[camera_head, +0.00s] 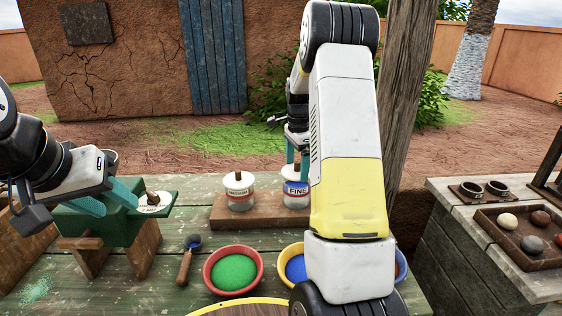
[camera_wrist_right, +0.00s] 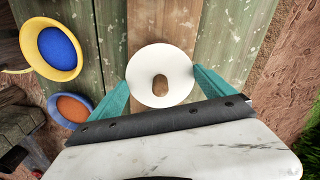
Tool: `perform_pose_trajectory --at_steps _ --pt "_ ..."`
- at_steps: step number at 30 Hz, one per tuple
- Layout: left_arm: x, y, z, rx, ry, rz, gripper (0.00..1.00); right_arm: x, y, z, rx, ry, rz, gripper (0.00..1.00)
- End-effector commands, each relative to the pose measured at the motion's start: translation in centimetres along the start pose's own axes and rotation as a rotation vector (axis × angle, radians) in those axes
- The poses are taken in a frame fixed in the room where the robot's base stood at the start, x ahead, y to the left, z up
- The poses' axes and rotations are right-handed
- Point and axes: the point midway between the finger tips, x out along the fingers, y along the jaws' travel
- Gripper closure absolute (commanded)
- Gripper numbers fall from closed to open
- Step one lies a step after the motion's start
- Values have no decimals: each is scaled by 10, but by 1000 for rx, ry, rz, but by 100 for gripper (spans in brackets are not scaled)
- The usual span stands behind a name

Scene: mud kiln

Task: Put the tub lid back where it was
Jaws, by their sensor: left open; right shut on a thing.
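My right gripper (camera_head: 296,162) is above the FINE tub (camera_head: 296,188), partly hidden by my arm. In the right wrist view its teal fingers (camera_wrist_right: 162,80) are shut on a round white lid (camera_wrist_right: 145,62) with a brown oval knob, held by opposite sides. The lid hides what lies under it, so I cannot tell whether it rests on the tub. The MEDIUM tub (camera_head: 239,194) stands beside, with a knobbed white lid on. My left gripper (camera_head: 106,197) is open at a green box on wooden legs (camera_head: 128,228); a white disc with a brown knob (camera_head: 155,205) is at its right.
The tubs stand on a wooden board (camera_head: 262,211) on the green plank table. In front are a red bowl of green powder (camera_head: 233,270), a yellow-rimmed bowl of blue powder (camera_wrist_right: 52,48), a bowl of orange powder (camera_wrist_right: 72,108) and a scoop (camera_head: 187,262). A post rises behind.

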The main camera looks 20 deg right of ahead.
Motion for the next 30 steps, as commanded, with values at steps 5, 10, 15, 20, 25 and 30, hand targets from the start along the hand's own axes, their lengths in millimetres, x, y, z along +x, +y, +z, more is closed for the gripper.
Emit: perform_pose_trajectory --at_steps 5,10,15,20,25,30 --pt "0 0 0 0 0 0 57 0 0 0 0 0 0 52" --pt "0 0 0 0 0 0 57 6 0 0 0 0 1 52" --pt "0 0 0 0 0 0 57 11 0 0 0 0 1 52" --pt "0 0 0 0 0 0 57 12 0 0 0 0 0 1" --pt "0 0 0 0 0 0 57 12 0 0 0 0 0 0" --pt "0 0 0 0 0 0 57 6 0 0 0 0 -1 0"
